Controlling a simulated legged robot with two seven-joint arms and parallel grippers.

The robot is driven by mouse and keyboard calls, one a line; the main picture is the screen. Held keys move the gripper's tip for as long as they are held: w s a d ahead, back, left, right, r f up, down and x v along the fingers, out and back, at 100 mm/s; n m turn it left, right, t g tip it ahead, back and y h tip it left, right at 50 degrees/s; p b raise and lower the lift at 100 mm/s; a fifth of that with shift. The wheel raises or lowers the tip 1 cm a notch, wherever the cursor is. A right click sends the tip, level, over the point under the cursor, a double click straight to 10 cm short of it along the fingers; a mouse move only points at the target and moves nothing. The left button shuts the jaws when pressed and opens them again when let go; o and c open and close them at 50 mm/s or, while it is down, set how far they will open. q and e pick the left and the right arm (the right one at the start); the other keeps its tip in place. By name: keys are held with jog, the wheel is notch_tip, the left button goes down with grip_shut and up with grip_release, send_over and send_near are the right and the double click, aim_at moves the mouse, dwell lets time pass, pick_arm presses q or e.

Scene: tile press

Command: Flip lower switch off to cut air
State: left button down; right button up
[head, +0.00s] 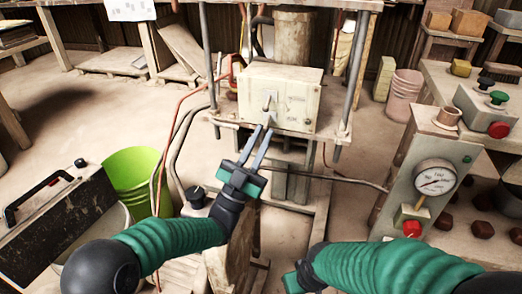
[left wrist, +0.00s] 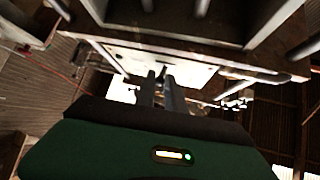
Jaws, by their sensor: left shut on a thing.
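A cream switch box (head: 292,95) stands on the press frame in the middle of the head view. A small switch lever (head: 268,98) sticks out of its front face. My left gripper (head: 267,129) reaches up to the lower part of this face, its two grey fingers close together and shut on the switch lever. The box face (left wrist: 190,75) and the lever (left wrist: 161,73) also show in the left wrist view, the lever at the finger ends. The fingers partly hide the contact. My right gripper (head: 299,281) is low at the bottom edge, its fingers not clear.
A pressure gauge (head: 435,177) and a red button (head: 412,229) sit on a panel at the right. Steel posts (head: 352,70) flank the box. A lime green bucket (head: 140,175) stands at the left. Hoses (head: 178,130) run down left of the box.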

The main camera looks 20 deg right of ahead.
pick_arm(q)
jog(key=shift+d+f, duration=0.1)
dwell(0.4)
jog(key=c, duration=1.4)
grip_release()
jog(key=s+a+f+p, duration=0.2)
jog(key=s+a+p, duration=0.2)
jog(key=s+a, duration=0.3)
jog(key=a, duration=0.4)
jog(key=shift+s+a, duration=0.4)
jog(key=shift+f, duration=0.1)
